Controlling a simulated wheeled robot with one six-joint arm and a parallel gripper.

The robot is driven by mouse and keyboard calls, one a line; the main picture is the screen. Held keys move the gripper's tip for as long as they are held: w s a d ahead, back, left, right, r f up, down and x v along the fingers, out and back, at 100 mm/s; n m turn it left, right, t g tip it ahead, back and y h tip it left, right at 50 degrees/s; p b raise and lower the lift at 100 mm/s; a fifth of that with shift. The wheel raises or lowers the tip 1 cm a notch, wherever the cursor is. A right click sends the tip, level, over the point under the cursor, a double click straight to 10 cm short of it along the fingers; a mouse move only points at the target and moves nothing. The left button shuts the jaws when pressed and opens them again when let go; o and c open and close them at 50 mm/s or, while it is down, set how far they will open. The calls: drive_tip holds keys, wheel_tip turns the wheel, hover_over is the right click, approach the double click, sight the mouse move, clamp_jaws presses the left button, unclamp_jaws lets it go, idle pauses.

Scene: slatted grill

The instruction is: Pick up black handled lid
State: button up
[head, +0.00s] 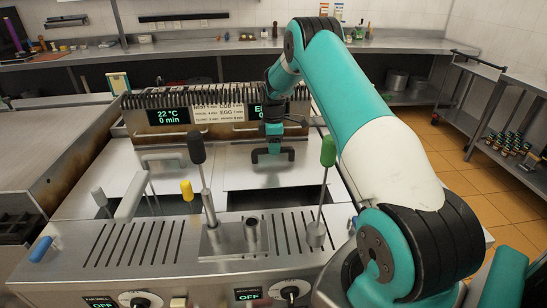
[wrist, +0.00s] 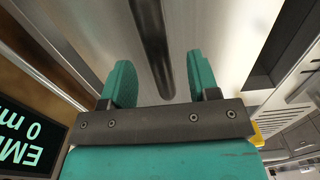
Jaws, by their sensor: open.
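The black handle (wrist: 152,40) of a steel lid (wrist: 182,30) shows in the wrist view as a dark bar running between my two fingers. My gripper (wrist: 162,76) is open, with one teal finger on each side of the bar and visible gaps to both. In the head view my gripper (head: 272,155) points down over the right steel lid (head: 232,170) on the grill top. There my gripper and wrist hide most of the handle. Whether the fingertips touch the lid, I cannot tell.
A left steel lid (head: 135,165) lies beside it. Upright tools with black (head: 196,148), green (head: 328,152) and yellow (head: 187,190) handles stand at the front. A slotted rack with displays (head: 168,116) stands behind the lids. Dark openings lie before the lids.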

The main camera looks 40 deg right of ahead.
drive_tip(key=shift+f, duration=1.2)
clamp_jaws()
drive_tip(key=shift+r, duration=0.1)
drive_tip(key=shift+r, duration=0.5)
wheel_tip(320, 180, up, 19)
drive_tip(key=b, duration=0.4)
drive_tip(key=shift+r, duration=0.1)
drive_tip(key=shift+r+p, duration=1.9)
drive_tip(key=shift+p, duration=0.3)
